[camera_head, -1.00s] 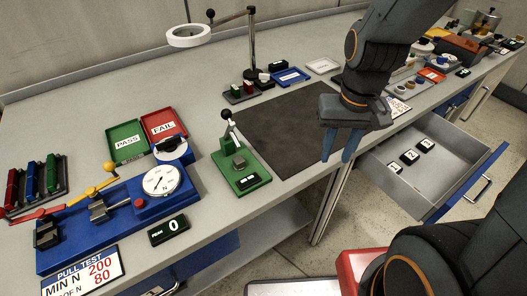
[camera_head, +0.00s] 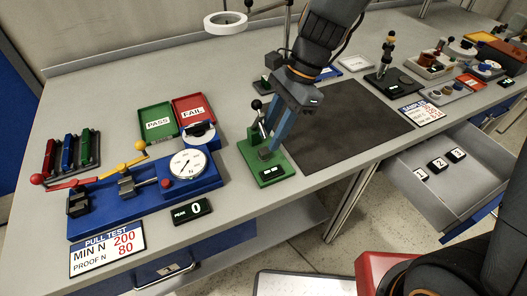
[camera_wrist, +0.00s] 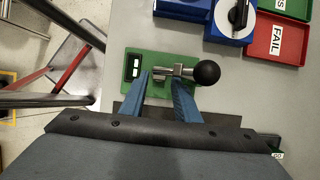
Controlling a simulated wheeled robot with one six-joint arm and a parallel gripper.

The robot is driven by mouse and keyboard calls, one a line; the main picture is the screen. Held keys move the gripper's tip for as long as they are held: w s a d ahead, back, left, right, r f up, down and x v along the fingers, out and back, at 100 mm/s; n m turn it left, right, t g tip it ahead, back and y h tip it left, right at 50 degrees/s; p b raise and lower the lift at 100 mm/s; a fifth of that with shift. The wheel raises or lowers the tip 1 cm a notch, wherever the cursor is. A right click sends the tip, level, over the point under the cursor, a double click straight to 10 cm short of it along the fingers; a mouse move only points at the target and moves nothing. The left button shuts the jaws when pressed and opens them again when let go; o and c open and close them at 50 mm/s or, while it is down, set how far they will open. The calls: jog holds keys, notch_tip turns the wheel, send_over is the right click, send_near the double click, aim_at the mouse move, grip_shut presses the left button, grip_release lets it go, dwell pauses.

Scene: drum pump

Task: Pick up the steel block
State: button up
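The steel block (camera_head: 265,153) is a small grey block on the green fixture (camera_head: 270,174), a flat plate with a lever ending in a black ball (camera_head: 256,104). My gripper (camera_head: 271,142) points down over the fixture with its blue fingers apart. In the wrist view the two fingertips (camera_wrist: 161,76) are spread over the green plate (camera_wrist: 130,88), close to grey metal parts. The black ball (camera_wrist: 206,72) is just right of them. The fingers partly hide the block, and I cannot tell whether they touch it.
A blue pull tester (camera_head: 130,197) with a dial stands left of the fixture. Green PASS (camera_head: 158,124) and red FAIL (camera_head: 194,108) trays lie behind. A dark mat (camera_head: 345,125) is clear to the right. An open drawer (camera_head: 440,185) holds numbered blocks.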

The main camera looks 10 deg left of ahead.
aim_at(263, 151)
jog(key=shift+x, duration=2)
jog(key=shift+c, duration=0.2)
grip_shut()
jog(key=shift+r+p, duration=0.3)
jog(key=shift+p, duration=0.4)
